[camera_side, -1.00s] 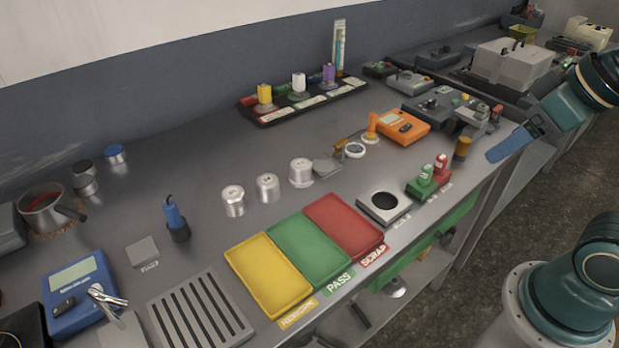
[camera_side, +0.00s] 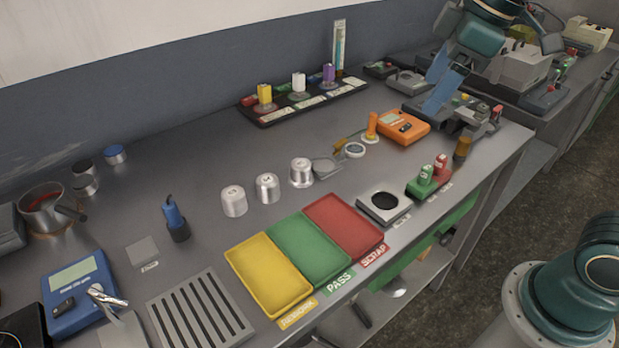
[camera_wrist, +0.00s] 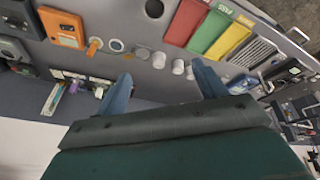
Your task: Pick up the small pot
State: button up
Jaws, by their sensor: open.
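The small pot (camera_side: 40,208) stands at the far left of the bench in the side view. It is a metal saucepan with reddish contents, a dark handle pointing right, and a brownish pad under it. My gripper (camera_side: 438,88) is at the back right in the side view, far from the pot, above the grey devices. Its two blue fingers (camera_wrist: 163,86) are spread wide with nothing between them in the wrist view. I cannot make out the pot in the wrist view.
Metal canisters (camera_side: 267,187) stand mid-bench behind the yellow (camera_side: 268,275), green and red trays. A battery rack (camera_side: 303,101) with a tall tube lies along the back. A blue tool (camera_side: 174,220) stands upright right of the pot.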

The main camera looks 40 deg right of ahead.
jog(key=w+a+n+g, duration=0.1)
jog(key=w+a+n, duration=0.3)
jog(key=w, duration=0.3)
jog(key=n+g, duration=0.3)
jog(key=n, duration=0.9)
send_over(268, 179)
notch_tip(268, 179, down, 12)
jog(key=shift+w+d+f, duration=0.25)
jog(key=shift+w+d, duration=0.15)
jog(key=shift+d, duration=0.05)
jog(key=shift+s+a+f, duration=0.1)
jog(key=shift+a+f, duration=0.05)
jog(key=shift+f, duration=1.3)
jog(key=shift+s+a+f, duration=0.1)
jog(key=shift+a+f, duration=0.05)
jog(key=shift+f, duration=1.25)
jog(key=shift+a+f, duration=0.15)
jog(key=shift+f, duration=1.3)
jog(key=shift+s+a+f, duration=0.1)
jog(key=shift+f, duration=1.2)
jog(key=shift+s+f, duration=0.1)
jog(key=shift+f, duration=1.15)
